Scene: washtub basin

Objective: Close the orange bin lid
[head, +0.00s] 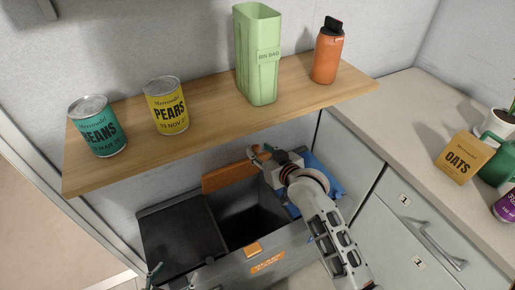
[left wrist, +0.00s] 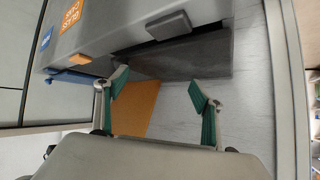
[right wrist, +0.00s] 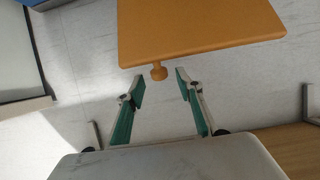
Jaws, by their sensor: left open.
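The orange lid (head: 229,173) stands raised at the back of the bin's open middle compartment, below the shelf. My right gripper (head: 258,153) is beside the lid's upper right corner. In its wrist view the right gripper (right wrist: 158,83) is open, its fingertips just short of the knob, with nothing between them. My left gripper (left wrist: 160,85) is open and empty in front of the bin; an orange panel (left wrist: 137,108), apparently the lid, shows behind it. In the head view only its tip (head: 154,271) shows at bottom left.
The grey bin (head: 225,268) has a dark lid (head: 178,235) at left and a blue lid (head: 325,172) behind my right arm. A wooden shelf (head: 210,105) with cans, a green bin-bag box and an orange bottle hangs above. A counter (head: 385,115) stands at right.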

